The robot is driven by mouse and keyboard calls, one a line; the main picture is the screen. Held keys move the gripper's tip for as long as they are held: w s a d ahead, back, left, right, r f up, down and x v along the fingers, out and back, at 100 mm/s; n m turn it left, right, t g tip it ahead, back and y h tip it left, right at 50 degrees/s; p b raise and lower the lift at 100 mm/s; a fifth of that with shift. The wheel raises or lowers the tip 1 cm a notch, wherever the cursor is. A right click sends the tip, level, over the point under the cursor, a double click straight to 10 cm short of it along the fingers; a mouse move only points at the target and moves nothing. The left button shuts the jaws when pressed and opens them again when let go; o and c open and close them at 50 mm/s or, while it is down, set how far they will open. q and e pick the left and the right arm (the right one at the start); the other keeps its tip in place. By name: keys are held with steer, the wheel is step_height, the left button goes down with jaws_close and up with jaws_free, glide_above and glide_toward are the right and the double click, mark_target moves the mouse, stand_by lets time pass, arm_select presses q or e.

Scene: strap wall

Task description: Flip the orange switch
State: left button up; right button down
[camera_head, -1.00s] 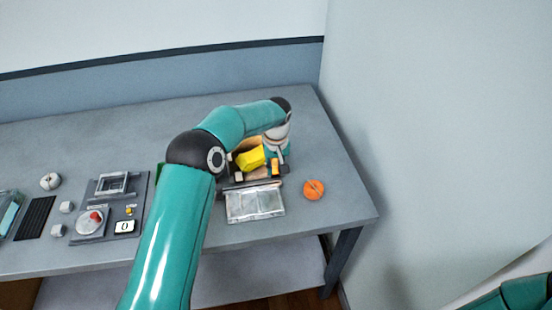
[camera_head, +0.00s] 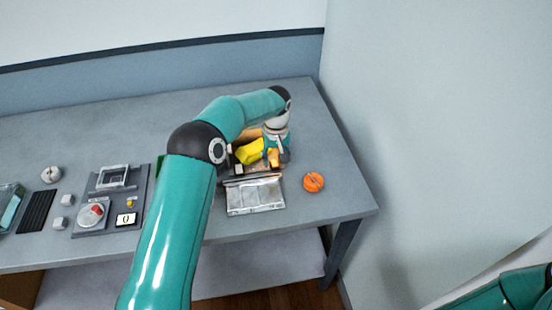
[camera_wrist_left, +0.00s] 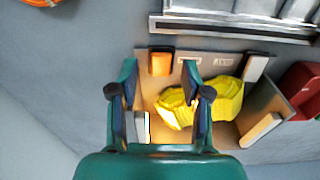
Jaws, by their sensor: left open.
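The orange switch (camera_wrist_left: 161,63) is a small orange block on a tan panel or box (camera_wrist_left: 228,132); it also shows in the head view (camera_head: 274,158), partly hidden by my gripper. My left gripper (camera_wrist_left: 159,72) is open and empty. In the wrist view its two fingers stand either side of the switch's position, with the switch close to the fingertips; I cannot tell if they touch it. In the head view my left gripper (camera_head: 277,156) is over the right part of the box. My right gripper is not in view; only part of that arm shows at the lower right.
A yellow lumpy thing (camera_wrist_left: 218,103) lies in the box beside the left fingers. A silver tray (camera_head: 255,196) is in front, and a round orange object (camera_head: 313,182) sits to the right. A grey panel (camera_head: 112,199) stands left.

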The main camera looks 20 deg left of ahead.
mark_target(276, 166)
arm_select(q)
step_height(276, 166, up, 11)
steer(key=shift+s+d+r, duration=0.15)
steer(key=shift+s+d, duration=0.05)
steer(key=shift+s, duration=0.05)
stand_by(0.5)
